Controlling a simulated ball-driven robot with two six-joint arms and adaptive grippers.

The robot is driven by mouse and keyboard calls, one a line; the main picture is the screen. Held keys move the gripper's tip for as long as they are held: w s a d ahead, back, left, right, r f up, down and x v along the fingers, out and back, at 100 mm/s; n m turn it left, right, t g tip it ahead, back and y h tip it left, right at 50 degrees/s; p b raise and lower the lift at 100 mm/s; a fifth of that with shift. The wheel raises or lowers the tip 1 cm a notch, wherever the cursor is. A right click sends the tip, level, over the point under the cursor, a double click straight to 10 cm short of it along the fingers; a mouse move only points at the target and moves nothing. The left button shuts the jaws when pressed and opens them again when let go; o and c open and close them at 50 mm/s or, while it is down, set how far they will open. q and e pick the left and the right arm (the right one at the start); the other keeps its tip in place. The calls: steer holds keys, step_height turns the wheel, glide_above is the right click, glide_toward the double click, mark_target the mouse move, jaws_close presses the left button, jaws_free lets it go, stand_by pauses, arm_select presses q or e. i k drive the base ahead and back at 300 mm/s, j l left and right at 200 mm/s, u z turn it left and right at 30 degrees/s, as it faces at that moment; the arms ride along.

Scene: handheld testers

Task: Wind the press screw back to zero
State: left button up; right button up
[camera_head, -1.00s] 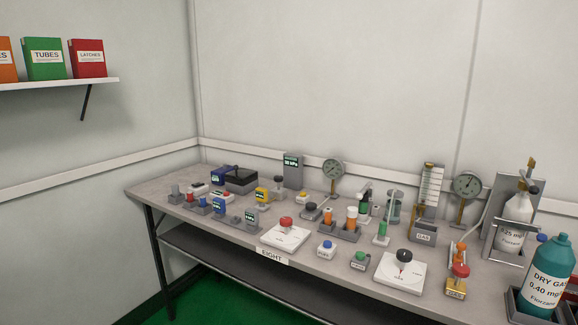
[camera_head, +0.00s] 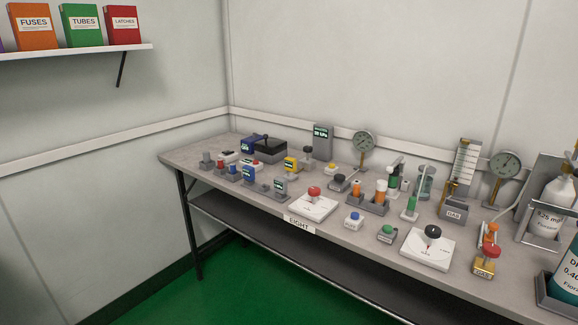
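No part labelled as a press screw can be made out at this size. A white plate with a red knob (camera_head: 314,192) stands at the bench front, and a white plate with a black knob (camera_head: 432,232) stands to its right; their scale marks are too small to read. A dark box with a black lever (camera_head: 268,149) is at the back left. A round gauge on a post (camera_head: 363,141) stands behind, and a second gauge (camera_head: 505,165) is farther right. Neither of my grippers is in view.
The long grey bench (camera_head: 190,155) holds several small testers. A blue-button block (camera_head: 354,219), green-button block (camera_head: 387,233) and red-topped block (camera_head: 486,260) line the front. A teal bottle (camera_head: 568,275) is at the right edge. A shelf (camera_head: 80,50) holds binders. Green floor (camera_head: 260,290) is clear in front.

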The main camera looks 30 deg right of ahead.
mark_target(307, 149)
steer(key=i+z, duration=0.3)
steer(key=z, duration=0.2)
steer(key=i+j+z, duration=0.2)
steer(key=z, duration=0.25)
steer(key=i+j, duration=0.05)
